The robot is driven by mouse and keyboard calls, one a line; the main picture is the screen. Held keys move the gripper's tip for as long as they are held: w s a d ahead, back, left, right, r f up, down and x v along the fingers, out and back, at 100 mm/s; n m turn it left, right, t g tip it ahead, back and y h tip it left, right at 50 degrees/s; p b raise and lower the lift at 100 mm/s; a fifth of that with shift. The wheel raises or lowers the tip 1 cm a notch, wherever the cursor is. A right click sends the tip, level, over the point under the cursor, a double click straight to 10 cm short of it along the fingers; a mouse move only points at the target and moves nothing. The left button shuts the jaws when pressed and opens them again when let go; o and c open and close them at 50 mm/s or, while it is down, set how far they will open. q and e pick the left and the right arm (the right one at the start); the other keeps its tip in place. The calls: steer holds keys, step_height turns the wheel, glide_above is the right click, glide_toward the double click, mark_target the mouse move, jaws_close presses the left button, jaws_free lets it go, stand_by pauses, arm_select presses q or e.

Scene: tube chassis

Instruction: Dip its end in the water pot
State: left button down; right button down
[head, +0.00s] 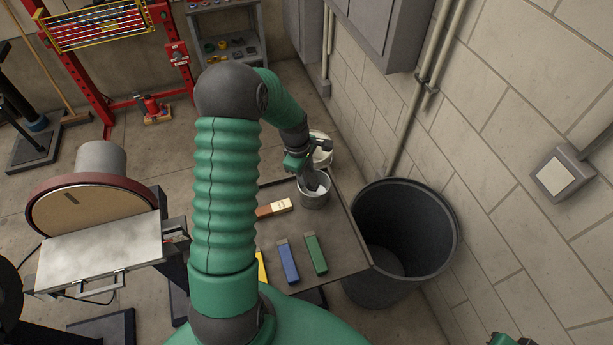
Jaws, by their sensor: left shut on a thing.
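The grey metal pot (315,202) stands on the far end of the dark table (342,230). My left arm reaches over the table, and my left gripper (307,172) is right above the pot, pointing down. It is shut on a small grey piece (311,184), whose lower part is at or inside the pot's mouth. The gripper hides part of the piece, so its shape is unclear. I cannot tell whether its end touches water. My right gripper does not show.
A white bucket (323,152) stands just behind the pot. A disc sander (95,215) is at left.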

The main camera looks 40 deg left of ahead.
mark_target(306, 170)
arm_select(q)
steer(key=r, duration=0.1)
steer(key=r+p, duration=0.2)
steer(key=shift+a, duration=0.25)
steer(key=r+p, duration=0.3)
steer(key=r, duration=0.1)
steer(key=shift+d, duration=0.3)
steer(key=shift+r+p, duration=0.4)
steer(key=shift+p, duration=0.15)
steer(key=shift+f, duration=0.1)
steer(key=shift+w+a, duration=0.1)
steer(key=shift+a, duration=0.05)
stand_by(0.8)
step_height(306, 170, up, 4)
steer(key=p, duration=0.3)
